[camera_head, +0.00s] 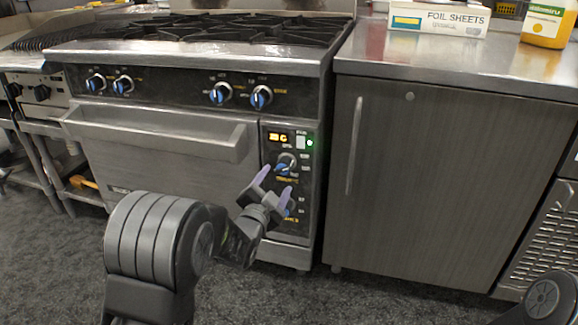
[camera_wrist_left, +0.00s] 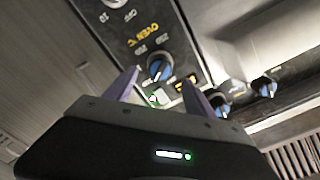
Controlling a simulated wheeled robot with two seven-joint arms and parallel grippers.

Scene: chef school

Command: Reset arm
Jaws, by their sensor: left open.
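My left arm comes up from the bottom of the head view. Its gripper (camera_head: 272,191) is open in front of the stove's right-hand control panel (camera_head: 301,226), with nothing between its fingers. The purple fingertips point at the panel near its knobs; I cannot tell whether they touch it. In the left wrist view the open fingers of my left gripper (camera_wrist_left: 158,92) frame the panel, with an oven knob (camera_wrist_left: 159,68) beyond them. That knob also shows in the head view (camera_head: 286,162). A lower knob is partly hidden by my gripper. My right gripper is not in view.
The stove's oven door has a long handle (camera_head: 160,134). A grey cabinet (camera_head: 440,180) stands right of the stove. A foil sheets box (camera_head: 437,19) and a yellow container (camera_head: 546,24) stand on its counter. Dark carpet (camera_head: 290,295) lies clear in front.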

